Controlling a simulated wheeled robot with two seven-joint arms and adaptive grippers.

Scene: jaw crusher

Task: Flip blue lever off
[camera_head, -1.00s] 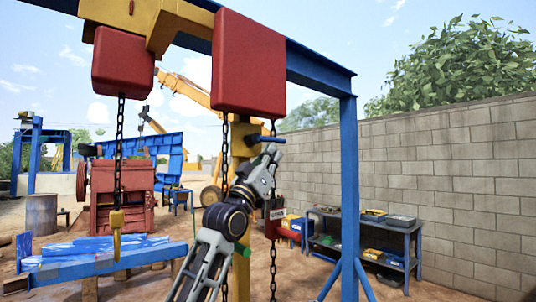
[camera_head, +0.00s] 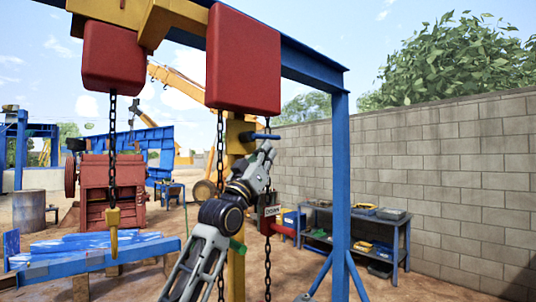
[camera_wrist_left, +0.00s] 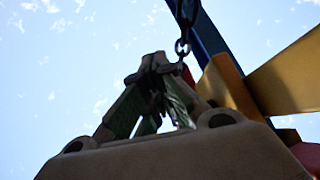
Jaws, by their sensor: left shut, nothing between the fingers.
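The blue lever (camera_head: 266,137) sticks out to the right, roughly level, from a yellow box (camera_head: 238,134) on the yellow post under the large red block. My left gripper (camera_head: 267,150) is just below the lever's bar with its fingers pointing up. It is shut and empty. I cannot tell whether the fingertips touch the lever. In the left wrist view the closed fingers (camera_wrist_left: 155,65) rise against the sky, close to a hanging chain (camera_wrist_left: 183,40). The lever cannot be made out clearly there. My right gripper is not in view.
A red block (camera_head: 243,60) hangs above the lever, with chains (camera_head: 267,262) beside my arm. A red labelled part (camera_head: 277,225) sits at the right chain. A blue post (camera_head: 341,180) and a shelf (camera_head: 360,222) stand to the right, before a block wall (camera_head: 450,170).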

